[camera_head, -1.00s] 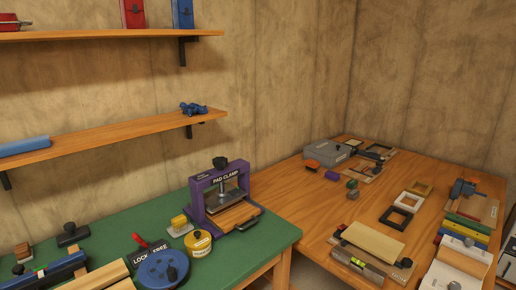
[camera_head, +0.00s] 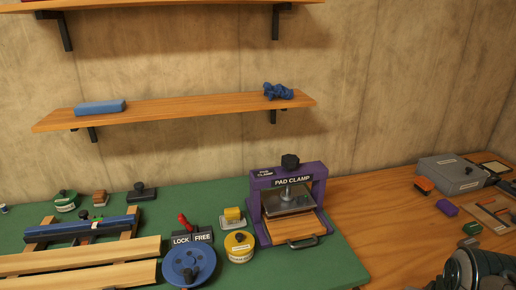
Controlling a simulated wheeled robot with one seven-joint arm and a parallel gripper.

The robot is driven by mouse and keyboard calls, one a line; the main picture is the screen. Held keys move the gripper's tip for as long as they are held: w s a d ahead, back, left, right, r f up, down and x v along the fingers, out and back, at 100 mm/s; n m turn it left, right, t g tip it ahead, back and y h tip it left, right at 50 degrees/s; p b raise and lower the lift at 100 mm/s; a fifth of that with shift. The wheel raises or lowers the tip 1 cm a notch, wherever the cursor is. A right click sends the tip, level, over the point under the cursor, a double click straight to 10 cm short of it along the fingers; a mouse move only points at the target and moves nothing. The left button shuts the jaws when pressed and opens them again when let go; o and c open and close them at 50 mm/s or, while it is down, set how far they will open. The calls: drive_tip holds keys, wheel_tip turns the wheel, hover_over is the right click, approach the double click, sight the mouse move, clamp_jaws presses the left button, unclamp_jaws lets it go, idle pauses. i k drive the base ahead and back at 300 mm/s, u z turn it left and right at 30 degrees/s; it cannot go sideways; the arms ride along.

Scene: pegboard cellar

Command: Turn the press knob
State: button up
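The purple press (camera_head: 259,204), labelled PAD CLAMP, stands on the green table near its right end. Its black knob (camera_head: 290,161) sits on top of the frame, above a screw and a metal plate (camera_head: 289,203). A wooden board on a tray (camera_head: 293,228) with a dark handle lies under the plate. A grey and black part of my arm shows at the bottom right, over the wooden table. My gripper's fingertips are not in view, and nothing of mine touches the press.
Left of the press are a yellow round tin (camera_head: 239,247), a yellow block (camera_head: 232,215), a LOCK/FREE lever (camera_head: 184,223) and a blue disc (camera_head: 189,265). Two shelves hang above; the lower shelf (camera_head: 190,108) holds a blue cloth (camera_head: 278,91). A grey box (camera_head: 450,173) stands right.

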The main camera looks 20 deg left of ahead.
sight(290, 162)
drive_tip(key=u, duration=0.95)
drive_tip(key=i, duration=0.9)
drive_tip(key=u, duration=0.7)
